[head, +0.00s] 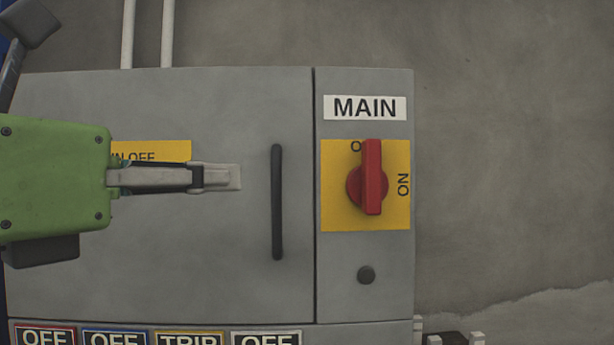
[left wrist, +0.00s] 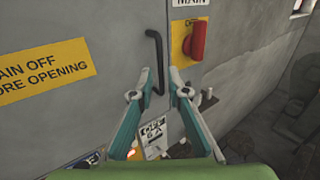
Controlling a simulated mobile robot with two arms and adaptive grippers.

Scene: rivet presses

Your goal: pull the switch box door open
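The switch box door (head: 225,110) is a flat grey panel, shut flush with the box. Its black vertical bar handle (head: 277,202) is near the door's right edge and also shows in the left wrist view (left wrist: 154,60). My left gripper (head: 225,177) points right, its tips short of the handle in the head view. In the left wrist view its fingers are apart with nothing between the tips; the handle shows beyond them. The red MAIN switch (head: 371,178) stands upright, towards the O mark. My right gripper is not in view.
A yellow warning label (head: 160,150) on the door is partly hidden by my left gripper. Several OFF and TRIP plates (head: 190,338) line the bottom. The bare wall (head: 510,150) is at the right.

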